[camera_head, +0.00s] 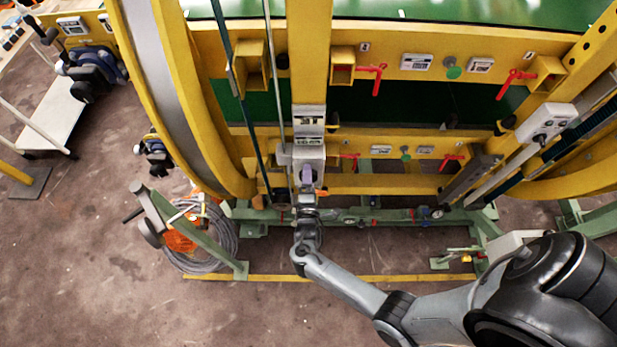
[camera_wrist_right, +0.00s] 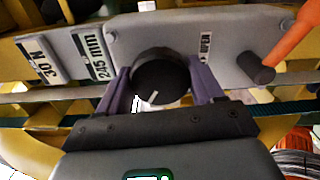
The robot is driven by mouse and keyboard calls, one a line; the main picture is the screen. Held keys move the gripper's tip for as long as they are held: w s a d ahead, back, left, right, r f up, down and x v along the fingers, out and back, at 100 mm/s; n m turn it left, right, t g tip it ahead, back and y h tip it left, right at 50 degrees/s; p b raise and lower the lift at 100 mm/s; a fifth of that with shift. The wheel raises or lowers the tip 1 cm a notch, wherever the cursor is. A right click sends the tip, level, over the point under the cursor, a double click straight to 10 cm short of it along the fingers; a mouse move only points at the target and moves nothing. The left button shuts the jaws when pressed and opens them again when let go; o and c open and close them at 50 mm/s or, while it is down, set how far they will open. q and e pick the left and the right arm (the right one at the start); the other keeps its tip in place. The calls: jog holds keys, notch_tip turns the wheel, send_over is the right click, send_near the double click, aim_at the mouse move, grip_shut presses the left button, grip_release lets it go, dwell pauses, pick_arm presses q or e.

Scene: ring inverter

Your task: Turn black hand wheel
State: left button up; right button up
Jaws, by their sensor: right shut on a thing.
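The black hand wheel (camera_wrist_right: 163,88) shows in the right wrist view as a small round black knob with a white line on its face. It sits on a grey panel (camera_wrist_right: 185,38) on the yellow frame. My right gripper (camera_wrist_right: 158,78) has its two purple fingers on either side of the wheel, shut on it. The white line points toward the lower left. In the head view my right gripper (camera_head: 306,178) reaches up to the light grey box on the frame, and the wheel is hidden there. My left gripper is in neither view.
A black peg (camera_wrist_right: 256,68) and an orange-red bar (camera_wrist_right: 293,42) are right of the wheel. Red levers (camera_head: 372,80) line the yellow frame (camera_head: 310,60). A green stand (camera_head: 190,235) and coiled cable (camera_head: 215,250) are at lower left. Open floor lies in front.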

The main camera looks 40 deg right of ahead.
jog(key=shift+f, duration=0.1)
jog(key=o, duration=1)
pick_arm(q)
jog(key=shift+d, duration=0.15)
pick_arm(e)
jog(key=shift+o, duration=0.2)
jog(key=shift+r, duration=0.6)
jog(key=r, duration=0.1)
jog(key=r+p, duration=0.1)
jog(key=r, duration=0.1)
jog(key=d+r, duration=0.1)
jog(key=r, duration=0.1)
jog(key=shift+r, duration=0.1)
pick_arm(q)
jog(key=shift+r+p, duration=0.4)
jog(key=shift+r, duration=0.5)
pick_arm(e)
jog(key=s+d+r, duration=0.4)
jog(key=s, duration=0.6)
jog(key=shift+s+d+r, duration=0.15)
jog(key=shift+d+r, duration=0.05)
jog(key=shift+r, duration=0.2)
